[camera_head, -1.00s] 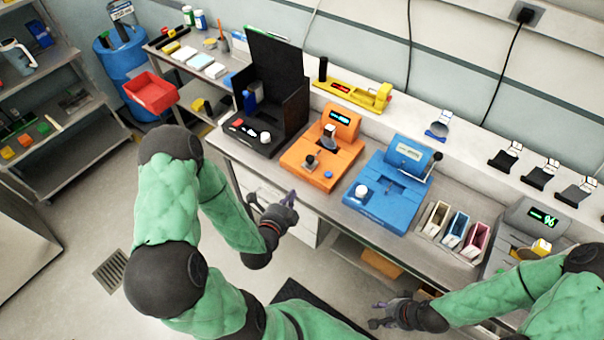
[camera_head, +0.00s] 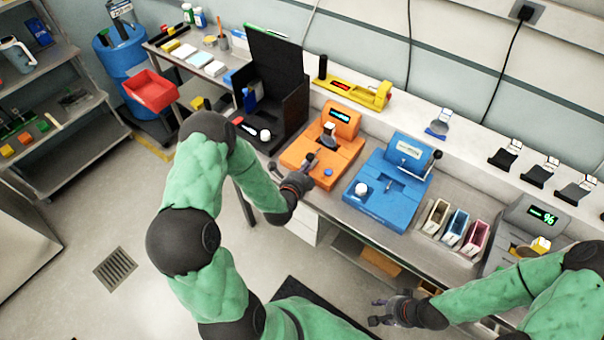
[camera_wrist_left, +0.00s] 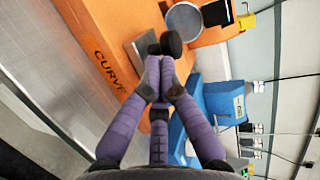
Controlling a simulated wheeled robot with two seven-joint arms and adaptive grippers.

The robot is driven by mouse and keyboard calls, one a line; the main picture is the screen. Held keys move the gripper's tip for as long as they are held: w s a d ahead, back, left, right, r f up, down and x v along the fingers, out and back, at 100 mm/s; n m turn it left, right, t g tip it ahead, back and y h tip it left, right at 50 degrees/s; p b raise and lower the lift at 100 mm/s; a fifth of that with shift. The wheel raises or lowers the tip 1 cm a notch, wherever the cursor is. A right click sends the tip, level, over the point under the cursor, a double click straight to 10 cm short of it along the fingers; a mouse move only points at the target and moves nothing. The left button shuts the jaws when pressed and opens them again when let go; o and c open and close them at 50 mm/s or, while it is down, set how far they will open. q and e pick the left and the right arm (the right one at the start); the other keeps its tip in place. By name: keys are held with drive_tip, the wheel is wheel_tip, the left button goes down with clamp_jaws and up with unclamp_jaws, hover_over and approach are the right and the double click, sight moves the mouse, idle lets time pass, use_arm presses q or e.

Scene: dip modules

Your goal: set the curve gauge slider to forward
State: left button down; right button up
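The orange curve gauge (camera_head: 345,160) stands on the bench, with a small display at its back. In the left wrist view its orange body (camera_wrist_left: 105,30) carries the word CURVE. A dark slider knob (camera_wrist_left: 171,43) sits by a grey plate on it. My left gripper (camera_head: 308,168) is at the gauge's front left. In the left wrist view the purple fingertips (camera_wrist_left: 161,75) are together, right at the knob; I cannot tell whether they touch it. The gripper holds nothing visible. My right gripper (camera_head: 378,312) is low in front of the bench, too small to judge.
A blue gauge (camera_head: 390,185) stands right of the orange one, and a black open-fronted device (camera_head: 270,95) stands left. A yellow device (camera_head: 350,92) is on the ledge behind. Several coloured holders (camera_head: 455,228) are further right.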

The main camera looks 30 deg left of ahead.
sight(313, 159)
use_arm(q)
drive_tip(key=shift+w, duration=0.2)
drive_tip(key=w+b, duration=0.1)
drive_tip(key=w, duration=0.1)
drive_tip(key=w+b, duration=0.2)
drive_tip(key=shift+w+d+f, duration=0.15)
drive_tip(key=shift+d, duration=0.05)
drive_tip(key=shift+w, duration=0.25)
drive_tip(key=shift+r, duration=0.2)
drive_tip(key=shift+f, duration=0.1)
